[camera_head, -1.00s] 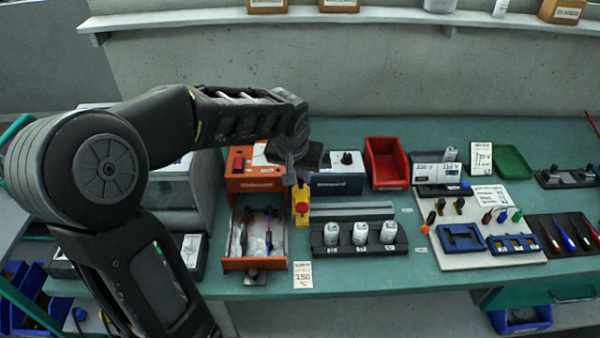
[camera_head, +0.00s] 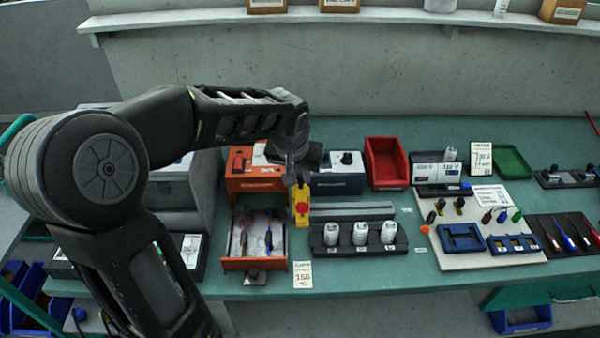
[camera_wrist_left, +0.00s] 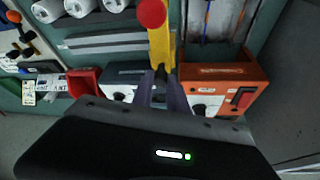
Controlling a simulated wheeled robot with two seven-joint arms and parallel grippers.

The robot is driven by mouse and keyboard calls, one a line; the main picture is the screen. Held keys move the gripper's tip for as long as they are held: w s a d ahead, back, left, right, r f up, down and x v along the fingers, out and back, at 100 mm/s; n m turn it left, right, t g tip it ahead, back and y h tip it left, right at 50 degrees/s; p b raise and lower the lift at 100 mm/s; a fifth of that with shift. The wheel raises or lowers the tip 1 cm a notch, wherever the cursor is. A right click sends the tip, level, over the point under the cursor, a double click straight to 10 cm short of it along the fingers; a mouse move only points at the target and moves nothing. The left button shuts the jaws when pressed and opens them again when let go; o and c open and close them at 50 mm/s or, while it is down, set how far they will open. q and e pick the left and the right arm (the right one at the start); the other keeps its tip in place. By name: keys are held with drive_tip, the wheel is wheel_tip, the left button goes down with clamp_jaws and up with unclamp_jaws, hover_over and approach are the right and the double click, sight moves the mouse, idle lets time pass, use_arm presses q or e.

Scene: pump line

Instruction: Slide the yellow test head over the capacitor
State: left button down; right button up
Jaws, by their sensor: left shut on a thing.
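The yellow test head (camera_head: 301,204) with a red round knob stands upright between the drawer and the capacitor holder; in the left wrist view it shows as a yellow bar (camera_wrist_left: 161,45). My left gripper (camera_head: 292,178) is shut on its upper part; the dark fingers (camera_wrist_left: 160,84) close on it in the left wrist view. Three white capacitors (camera_head: 360,232) stand upright in a black holder (camera_head: 345,250) to the right of the test head. They also show at the top left of the left wrist view (camera_wrist_left: 80,7). The test head is apart from them. My right gripper is out of view.
An orange unit (camera_head: 250,184) and a dark blue-grey unit (camera_head: 338,184) stand behind. An open orange drawer (camera_head: 252,264) with tools lies to the left. A grey rail (camera_head: 345,212) lies behind the holder. A red bin (camera_head: 384,165) and a tool board (camera_head: 490,262) are to the right.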

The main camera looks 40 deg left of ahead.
use_arm(q)
drive_tip(key=shift+w+d+f+b, duration=0.15)
drive_tip(key=shift+w+d+b, duration=0.15)
drive_tip(key=shift+d+b, duration=0.05)
drive_tip(key=w+d+b, duration=0.2)
drive_tip(key=w+d, duration=0.1)
drive_tip(key=d, duration=0.1)
drive_tip(key=shift+w+d, duration=0.3)
drive_tip(key=shift+d, duration=0.1)
drive_tip(key=c, duration=1.3)
unclamp_jaws()
drive_tip(key=shift+r, duration=0.2)
drive_tip(key=v, duration=0.7)
drive_tip(key=shift+r+b, duration=0.3)
drive_tip(key=shift+b, duration=0.05)
